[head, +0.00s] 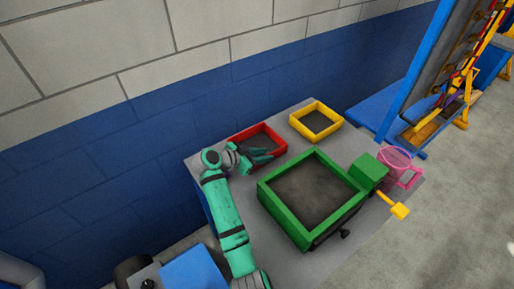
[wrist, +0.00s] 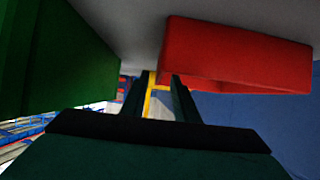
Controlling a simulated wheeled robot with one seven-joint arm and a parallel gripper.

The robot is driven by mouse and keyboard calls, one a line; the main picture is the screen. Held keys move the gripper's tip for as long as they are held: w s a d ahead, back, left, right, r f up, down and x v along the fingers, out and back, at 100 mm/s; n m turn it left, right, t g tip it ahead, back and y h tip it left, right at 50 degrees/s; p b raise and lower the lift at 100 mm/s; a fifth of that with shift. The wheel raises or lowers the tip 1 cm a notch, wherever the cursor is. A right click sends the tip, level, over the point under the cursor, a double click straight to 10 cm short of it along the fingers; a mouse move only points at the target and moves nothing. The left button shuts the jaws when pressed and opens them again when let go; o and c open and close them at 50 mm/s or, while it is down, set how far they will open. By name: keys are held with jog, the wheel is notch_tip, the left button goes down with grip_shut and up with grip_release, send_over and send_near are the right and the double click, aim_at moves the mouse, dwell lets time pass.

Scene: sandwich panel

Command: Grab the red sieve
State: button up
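The red sieve (head: 250,131) is a square, red-rimmed tray with a dark mesh, on the grey table near the blue wall. My gripper (head: 266,156) reaches over it from the left in the head view and hides part of it. In the wrist view the red sieve (wrist: 235,52) fills the upper right, close to the fingertips. My gripper's two dark fingers (wrist: 163,80) stand apart, with a gap between them. A red edge shows behind the right fingertip. I cannot tell whether the fingers touch the sieve.
A larger green sieve (head: 335,218) stands close to the red one, and its wall (wrist: 55,55) fills the wrist view's left. A yellow sieve (head: 329,109) stands behind.

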aim_at(270, 154)
jog(key=x, duration=0.3)
jog(key=shift+d+f, duration=0.1)
jog(key=shift+d, duration=0.05)
grip_shut()
